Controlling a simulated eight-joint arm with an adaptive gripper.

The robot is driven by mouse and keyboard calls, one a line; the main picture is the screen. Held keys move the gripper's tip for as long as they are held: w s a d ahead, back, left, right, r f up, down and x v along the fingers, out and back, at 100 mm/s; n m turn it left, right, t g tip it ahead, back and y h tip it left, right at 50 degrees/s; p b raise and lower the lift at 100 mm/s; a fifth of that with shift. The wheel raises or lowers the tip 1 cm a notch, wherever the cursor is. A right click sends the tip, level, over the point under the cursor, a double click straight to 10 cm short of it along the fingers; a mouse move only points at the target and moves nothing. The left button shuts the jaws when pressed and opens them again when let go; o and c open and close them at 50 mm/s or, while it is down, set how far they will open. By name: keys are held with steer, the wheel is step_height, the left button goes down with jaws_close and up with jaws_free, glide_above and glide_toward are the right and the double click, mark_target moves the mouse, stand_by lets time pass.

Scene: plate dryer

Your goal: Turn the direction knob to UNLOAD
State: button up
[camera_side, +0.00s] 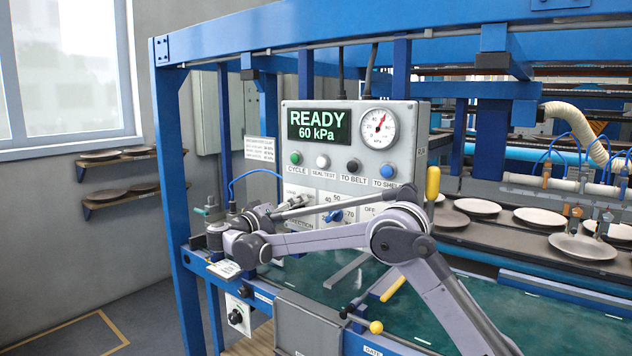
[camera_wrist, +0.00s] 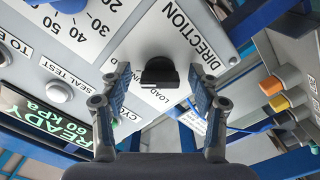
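The black direction knob (camera_wrist: 160,71) sits on the white plate marked DIRECTION (camera_wrist: 190,32) in the wrist view. My gripper (camera_wrist: 158,78) is open, with one finger on each side of the knob in the picture. Gaps show between the fingers and the knob, and I see no contact. I cannot tell which way the knob points. In the side view my gripper (camera_side: 303,201) is at the front panel (camera_side: 345,173) and the knob is hidden behind my arm.
A blue-tipped dial (camera_side: 333,216) is right of the direction area. Above are a row of buttons (camera_side: 341,163), a READY 60 kPa display (camera_side: 319,126) and a gauge (camera_side: 379,128). A yellow-handled lever (camera_side: 432,183) stands at the panel's right. Plates (camera_side: 540,217) lie on the belt.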

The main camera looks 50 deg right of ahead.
steer(key=shift+a, duration=0.1)
steer(key=a, duration=1.1)
steer(key=shift+a, duration=0.4)
steer(key=s+d+f+n+t+y, duration=0.2)
steer(key=s+n+y, duration=0.15)
steer(key=s, duration=0.25)
steer(key=s+d+f+n+t+y, duration=0.1)
steer(key=s+d+f+n+y, duration=0.15)
steer(key=s+y, duration=0.35)
steer(key=s+a+f+n+t+y, duration=0.1)
steer(key=s+a+f+y, duration=0.3)
steer(key=s, duration=0.4)
steer(key=s+a+f+n+t+y, duration=0.2)
steer(key=s+a+f+t+y, duration=0.1)
steer(key=s+a+f, duration=0.3)
steer(key=shift+s+a+f+y, duration=0.3)
steer(key=shift+s+f+y, duration=0.4)
steer(key=shift+s, duration=0.45)
